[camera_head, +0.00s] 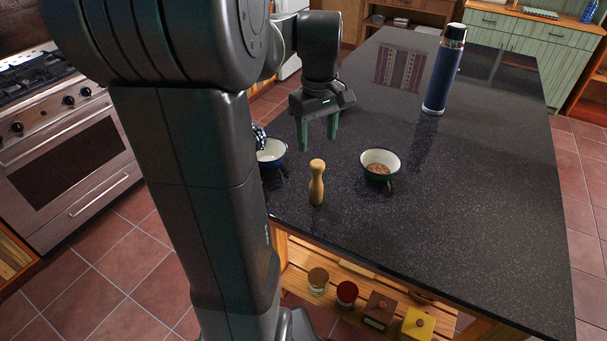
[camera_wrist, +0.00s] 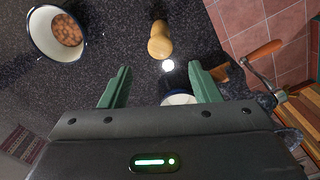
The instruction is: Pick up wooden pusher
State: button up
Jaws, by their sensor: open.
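The wooden pusher (camera_head: 317,183) stands upright on the dark speckled countertop, near its front left edge. My gripper (camera_head: 318,147) is open and empty, with green fingers pointing down, above the counter and behind the pusher in the head view. In the wrist view the pusher (camera_wrist: 160,42) lies beyond the fingertips, in line with the gap between the fingers (camera_wrist: 160,80). The gripper does not touch it.
A bowl with brown contents (camera_head: 380,165) stands right of the pusher. Another bowl (camera_head: 270,152) is at left, partly hidden by my arm. A tall blue flask (camera_head: 444,70) stands farther back. The counter (camera_head: 470,200) is clear at right.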

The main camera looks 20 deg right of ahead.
aim_at(317, 184)
jog(key=f, duration=0.8)
jog(key=f+p, duration=0.1)
jog(key=f, duration=0.3)
jog(key=shift+s+f, duration=0.3)
jog(key=shift+f, duration=0.05)
jog(key=c, duration=1.1)
